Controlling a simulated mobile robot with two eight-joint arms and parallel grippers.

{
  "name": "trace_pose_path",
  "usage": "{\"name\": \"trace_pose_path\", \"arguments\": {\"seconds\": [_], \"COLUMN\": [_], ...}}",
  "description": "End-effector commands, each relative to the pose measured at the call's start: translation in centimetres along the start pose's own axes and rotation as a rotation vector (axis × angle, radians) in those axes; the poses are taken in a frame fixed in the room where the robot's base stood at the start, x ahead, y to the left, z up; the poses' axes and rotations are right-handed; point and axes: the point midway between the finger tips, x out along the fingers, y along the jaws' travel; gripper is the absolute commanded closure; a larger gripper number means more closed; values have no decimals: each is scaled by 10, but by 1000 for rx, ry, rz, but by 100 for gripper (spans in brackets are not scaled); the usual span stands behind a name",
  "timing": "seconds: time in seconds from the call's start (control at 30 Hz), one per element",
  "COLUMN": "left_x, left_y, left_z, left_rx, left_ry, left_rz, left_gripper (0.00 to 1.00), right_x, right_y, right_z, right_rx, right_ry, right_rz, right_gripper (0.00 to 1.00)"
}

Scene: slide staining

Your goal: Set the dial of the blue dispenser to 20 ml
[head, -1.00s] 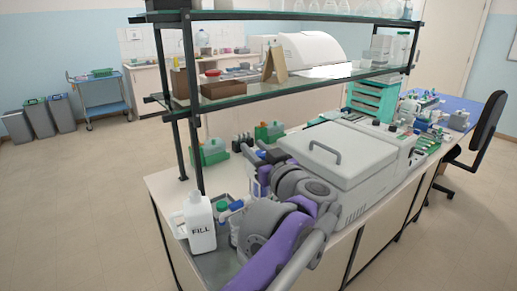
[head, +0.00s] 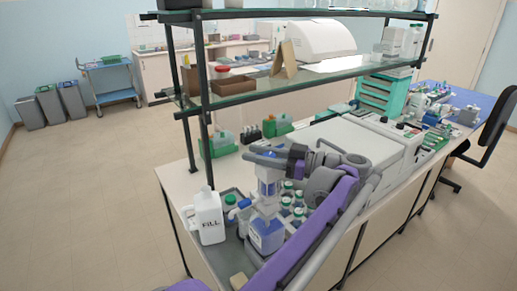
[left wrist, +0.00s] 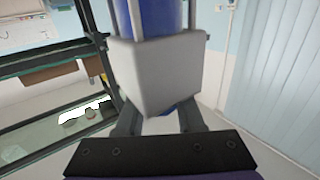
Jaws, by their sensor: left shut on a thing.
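The blue dispenser (head: 267,188) stands upright on a bottle with a blue label (head: 266,238), near the bench's near end. My left gripper (head: 262,157) is at the top of the dispenser and shut on it. In the left wrist view, a pale grey block (left wrist: 160,75) with the dispenser's blue cylinder (left wrist: 160,14) above it fills the middle, in front of the fingers (left wrist: 160,122). The dial and its scale cannot be read in either view; the gripper covers part of the top. My right gripper is not in view.
A white FILL jug (head: 209,218) stands left of the dispenser. Several green-capped bottles (head: 298,212) stand close on its right. A glass shelf (head: 300,82) on black posts runs behind. A large grey instrument (head: 350,140) is farther back on the bench.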

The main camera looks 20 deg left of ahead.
Motion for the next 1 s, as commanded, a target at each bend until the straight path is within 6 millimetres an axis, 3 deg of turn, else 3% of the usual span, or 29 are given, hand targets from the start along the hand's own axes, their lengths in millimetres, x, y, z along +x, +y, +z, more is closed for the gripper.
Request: {"name": "trace_pose_path", "arguments": {"seconds": [0.67, 0.7, 0.83, 1.0], "left_x": [0, 0, 0, 0], "left_y": [-2, -2, -2, -2], "left_z": [0, 0, 0, 0], "left_rx": [0, 0, 0, 0], "left_ry": [1, 1, 1, 1], "left_rz": [-58, -57, -57, -57], "left_gripper": [100, 56, 33, 32], "right_x": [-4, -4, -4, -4], "right_y": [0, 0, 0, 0], "right_z": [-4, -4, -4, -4], "right_rx": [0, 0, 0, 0], "right_ry": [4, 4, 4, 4], "right_rz": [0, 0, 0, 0], "right_gripper": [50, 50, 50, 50]}}
